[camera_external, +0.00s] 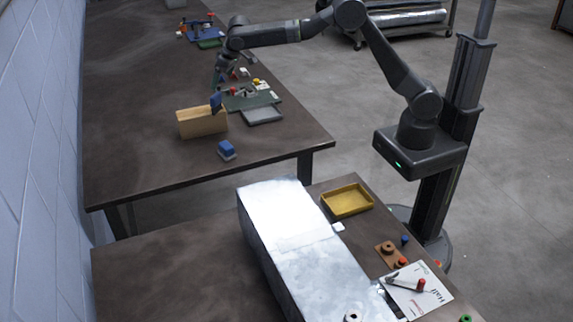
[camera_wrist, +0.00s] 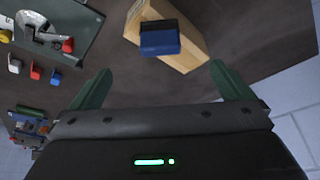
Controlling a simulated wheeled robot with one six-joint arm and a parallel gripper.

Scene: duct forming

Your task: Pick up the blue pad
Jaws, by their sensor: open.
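A blue pad (camera_wrist: 160,38) with a darker edge along its top shows in the wrist view, ahead of the gap between my fingers and overlapping the tan box (camera_wrist: 190,22). In the external view a blue piece (camera_external: 216,102) is at the right end of the same tan box (camera_external: 202,123). Another blue block (camera_external: 226,148) with a pale base lies on the table in front of the box. My gripper (camera_wrist: 163,78) is open and empty, its green fingers apart. In the external view my gripper (camera_external: 219,78) is above and behind the box; its fingertips are hard to make out.
A green mat (camera_external: 250,98) with tools and a grey plate (camera_external: 263,115) lie right of the box. More items (camera_external: 205,35) sit at the table's far end. A metal duct (camera_external: 300,245) and yellow tray (camera_external: 347,200) are on the nearer table. The table left of the box is clear.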

